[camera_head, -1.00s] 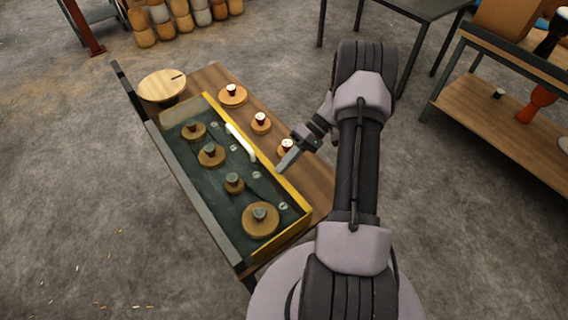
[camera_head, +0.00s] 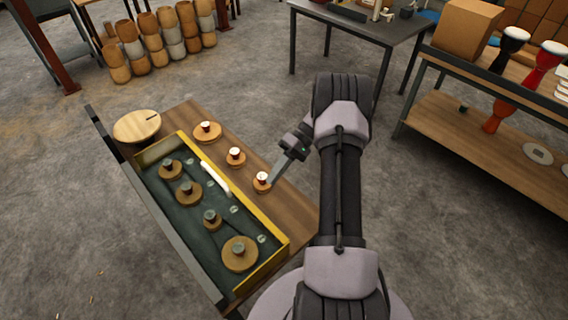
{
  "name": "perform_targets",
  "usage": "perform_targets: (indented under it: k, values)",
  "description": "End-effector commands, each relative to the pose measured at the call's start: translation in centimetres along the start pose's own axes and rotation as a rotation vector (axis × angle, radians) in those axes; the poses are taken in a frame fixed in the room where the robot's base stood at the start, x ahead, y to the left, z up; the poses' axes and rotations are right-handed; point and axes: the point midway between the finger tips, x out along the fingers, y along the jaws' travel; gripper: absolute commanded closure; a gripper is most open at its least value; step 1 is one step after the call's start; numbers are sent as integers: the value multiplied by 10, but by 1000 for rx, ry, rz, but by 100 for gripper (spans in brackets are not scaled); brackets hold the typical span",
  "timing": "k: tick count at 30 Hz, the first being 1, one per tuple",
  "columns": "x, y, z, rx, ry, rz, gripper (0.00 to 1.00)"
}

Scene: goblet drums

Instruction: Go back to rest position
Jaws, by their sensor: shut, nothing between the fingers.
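My gripper (camera_head: 278,174) is at the right edge of the wooden workbench (camera_head: 290,205), above or beside the nearest of the small round wooden pieces with dark-and-white knobs (camera_head: 262,182). Its fingers are shut and hold nothing. I cannot tell whether the fingertips touch that piece. My arm stretches up from the bottom of the view and bends left at the top, with the gripper hanging to the left of it.
A round wooden disc (camera_head: 137,126) lies at the far corner. A shelf (camera_head: 480,130) with goblet drums (camera_head: 508,48) stands right, a grey table (camera_head: 350,24) behind. Floor between is clear.

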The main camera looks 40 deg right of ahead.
Motion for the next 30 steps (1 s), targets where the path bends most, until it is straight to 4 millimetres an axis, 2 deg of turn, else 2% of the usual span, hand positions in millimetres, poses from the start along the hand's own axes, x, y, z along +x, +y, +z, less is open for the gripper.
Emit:
perform_targets:
  k: [1,4,10,13,14,16,17,18,20,21,23,24,27,30]
  values:
    - [-12,2,0,1,3,2,100]
    - [-26,5,0,1,1,0,100]
    - [-34,7,0,1,1,1,100]
    - [-37,-10,-7,7,-15,40,100]
    - [-38,-23,-11,14,-26,68,100]
    - [-38,-67,-21,37,-53,168,100]
    - [-37,-90,-23,50,-61,221,100]
    - [-33,-123,-23,68,-63,295,100]
    - [-24,-170,-18,88,-46,403,100]
    - [-16,-200,-10,98,-21,472,100]
    - [-1,-242,8,109,37,563,100]
    - [10,-266,23,113,87,616,100]
    - [39,-308,69,114,243,699,100]
    - [64,-326,111,108,402,713,100]
